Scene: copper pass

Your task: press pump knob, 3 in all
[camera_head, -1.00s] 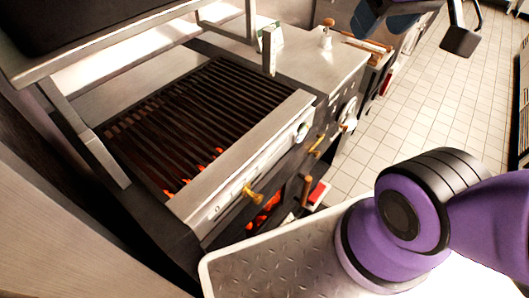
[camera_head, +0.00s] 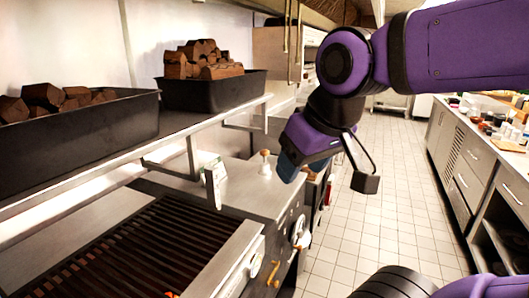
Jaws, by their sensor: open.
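The pump knob (camera_head: 265,155) is a small tan, wooden-looking knob on a short pale metal base. It stands upright on the steel counter (camera_head: 257,190) beyond the grill. My gripper (camera_head: 328,173) hangs to the right of the knob, apart from it. One dark blue finger is on the left and one black finger is on the right, with a wide empty gap between them. The gripper is open and holds nothing. The knob is in full view.
A shelf (camera_head: 150,143) over the grill (camera_head: 145,250) holds two black trays of brown chunks, one tray (camera_head: 60,135) nearer. A small upright block (camera_head: 213,183) stands by the grill's far edge. The tiled aisle (camera_head: 350,235) is clear; a cabinet run (camera_head: 465,170) lines the right.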

